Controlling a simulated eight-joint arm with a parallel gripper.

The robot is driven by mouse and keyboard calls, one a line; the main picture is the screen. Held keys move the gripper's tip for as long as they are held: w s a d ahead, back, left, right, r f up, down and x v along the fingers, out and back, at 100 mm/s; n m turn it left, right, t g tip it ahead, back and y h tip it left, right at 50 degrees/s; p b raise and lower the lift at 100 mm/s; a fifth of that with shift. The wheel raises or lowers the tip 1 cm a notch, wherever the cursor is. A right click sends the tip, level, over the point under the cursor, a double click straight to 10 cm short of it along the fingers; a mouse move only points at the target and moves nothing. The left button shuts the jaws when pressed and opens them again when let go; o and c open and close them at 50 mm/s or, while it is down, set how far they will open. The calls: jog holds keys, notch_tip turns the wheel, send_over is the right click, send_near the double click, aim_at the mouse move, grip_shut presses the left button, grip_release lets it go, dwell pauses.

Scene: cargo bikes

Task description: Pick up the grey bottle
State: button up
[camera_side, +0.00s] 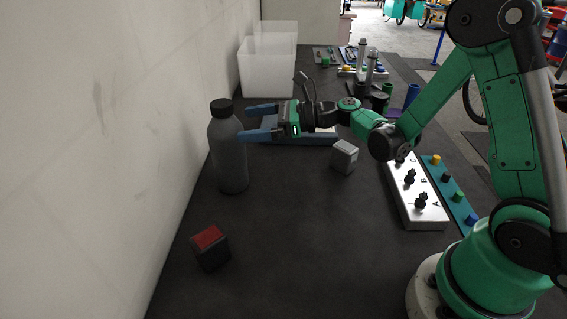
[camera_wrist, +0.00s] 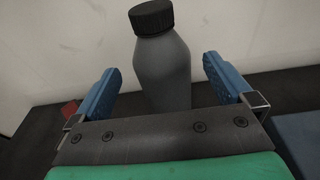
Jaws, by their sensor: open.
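The grey bottle (camera_side: 230,160) has a black cap and stands upright on the dark table by the wall, in the left of the side view. In the wrist view the grey bottle (camera_wrist: 163,68) stands straight ahead, seen between the two blue fingers. My gripper (camera_side: 252,122) is open, level with the upper part of the bottle, its fingertips close to the bottle's right side. In the wrist view my gripper (camera_wrist: 160,85) has a finger on each side of the bottle, with gaps showing. The bottle's base is hidden there.
A dark box with a red top (camera_side: 209,247) lies in front of the bottle. A silver-grey cube (camera_side: 344,156) and a white switch panel (camera_side: 415,195) lie to the right. White bins (camera_side: 267,68) stand behind. The wall (camera_side: 120,110) is close on the left.

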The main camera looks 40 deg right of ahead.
aim_at(227, 139)
jog(key=shift+w+a+f, duration=1.85)
jog(key=shift+w+a, duration=0.1)
jog(key=shift+a, duration=0.05)
grip_shut()
